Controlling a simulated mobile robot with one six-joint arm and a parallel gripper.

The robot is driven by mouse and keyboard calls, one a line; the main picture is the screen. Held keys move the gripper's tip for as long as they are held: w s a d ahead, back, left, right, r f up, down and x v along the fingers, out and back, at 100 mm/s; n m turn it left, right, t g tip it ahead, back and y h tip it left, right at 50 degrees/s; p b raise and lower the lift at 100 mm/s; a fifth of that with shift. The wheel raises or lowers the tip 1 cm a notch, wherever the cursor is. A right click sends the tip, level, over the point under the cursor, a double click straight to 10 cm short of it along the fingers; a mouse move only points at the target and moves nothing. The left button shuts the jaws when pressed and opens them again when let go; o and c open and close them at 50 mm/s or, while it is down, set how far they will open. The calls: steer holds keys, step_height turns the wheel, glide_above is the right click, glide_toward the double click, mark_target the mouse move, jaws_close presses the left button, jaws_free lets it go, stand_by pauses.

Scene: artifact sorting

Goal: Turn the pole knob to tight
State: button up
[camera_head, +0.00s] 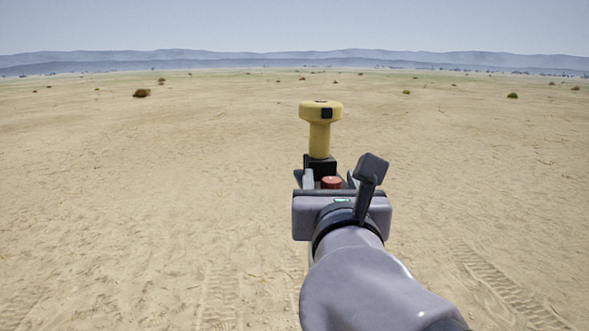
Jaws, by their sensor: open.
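A yellow instrument (320,130) with a wide round head and a narrower neck stands upright ahead of my gripper. A black block (321,163) sits directly under its neck. A red round knob (332,182) shows just beyond my gripper's grey body. My gripper (328,178) is open, with one light finger to the left of the red knob and the other partly seen to its right. I cannot tell whether the fingers touch the knob. The pole below is hidden behind my gripper and arm, and no tight marking is visible.
Open sandy ground (150,200) surrounds the instrument, with free room on both sides. Tyre tracks (500,290) mark the sand at lower right. Small shrubs (142,93) are scattered far off, before low hills.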

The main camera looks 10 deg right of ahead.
steer(key=shift+s, duration=0.1)
steer(key=shift+c, duration=1)
jaws_close()
